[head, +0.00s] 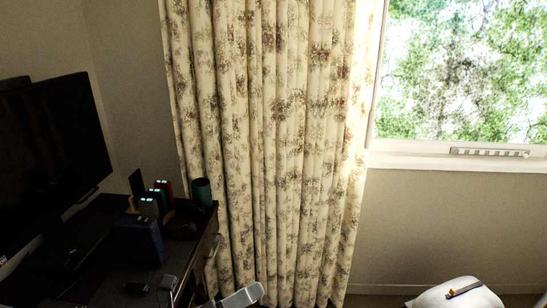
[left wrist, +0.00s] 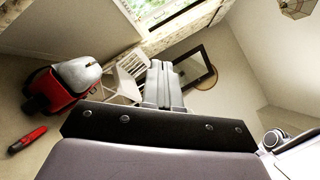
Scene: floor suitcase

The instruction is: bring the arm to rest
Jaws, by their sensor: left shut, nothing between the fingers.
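My left gripper (head: 245,295) shows as a small pale grey piece at the bottom edge of the head view, in front of the curtain's lower end. In the left wrist view my left gripper (left wrist: 163,80) points away from the camera, its two grey fingers side by side, shut and empty. It touches nothing that I can see. Most of the left arm is out of the head view. My right gripper is in neither view.
A dark desk (head: 95,225) with a monitor (head: 50,150) and small items stands at left, near a floral curtain (head: 270,130). A white object (head: 455,293) is at bottom right. The wrist view shows a red-and-white object (left wrist: 70,80) and a white chair (left wrist: 125,75).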

